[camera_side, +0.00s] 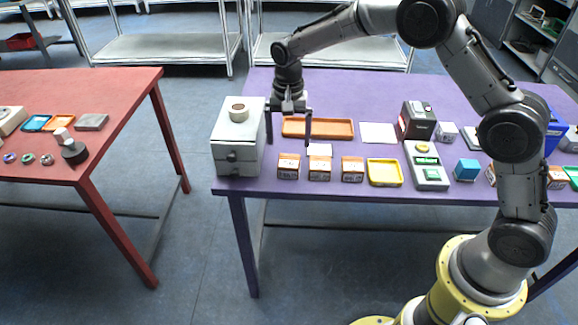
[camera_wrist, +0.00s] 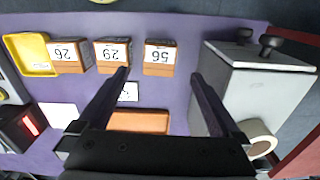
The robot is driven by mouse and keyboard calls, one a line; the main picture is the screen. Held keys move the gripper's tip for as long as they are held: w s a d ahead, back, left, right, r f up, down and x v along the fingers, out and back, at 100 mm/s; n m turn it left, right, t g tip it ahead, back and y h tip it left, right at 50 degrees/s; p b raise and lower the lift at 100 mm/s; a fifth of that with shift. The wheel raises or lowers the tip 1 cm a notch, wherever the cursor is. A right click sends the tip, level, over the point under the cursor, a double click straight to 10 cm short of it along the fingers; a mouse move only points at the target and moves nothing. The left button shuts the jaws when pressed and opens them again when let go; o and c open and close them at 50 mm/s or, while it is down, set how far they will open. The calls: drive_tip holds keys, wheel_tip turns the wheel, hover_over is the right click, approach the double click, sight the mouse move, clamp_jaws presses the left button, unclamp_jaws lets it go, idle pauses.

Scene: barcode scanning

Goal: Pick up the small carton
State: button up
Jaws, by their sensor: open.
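Several small orange-and-white cartons stand in a row near the front edge of the purple table. The left one (camera_side: 289,167) is also in the wrist view (camera_wrist: 159,58), with the middle (camera_side: 320,168) and right (camera_side: 352,169) ones beside it. Their top labels carry numbers that appear upside down in the wrist view. My gripper (camera_side: 288,135) is open and empty, pointing down behind the left carton. In the wrist view its fingertips (camera_wrist: 160,76) are apart, with the left carton showing between and beyond them. No carton is touched, as far as I can see.
A grey drawer box (camera_side: 232,155) with a roll on top stands close left of my gripper. An orange tray (camera_side: 318,128) and a white card (camera_side: 320,150) lie behind the cartons. A yellow tray (camera_side: 385,173) and a scanner-like device (camera_side: 427,165) are to the right.

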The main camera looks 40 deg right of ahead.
sight(289, 161)
drive_tip(key=f, duration=0.9)
drive_tip(key=shift+w+d+f, duration=0.2)
drive_tip(key=shift+f, duration=0.1)
drive_tip(key=shift+c, duration=0.3)
drive_tip(key=shift+r, duration=0.1)
drive_tip(key=c, duration=1.4)
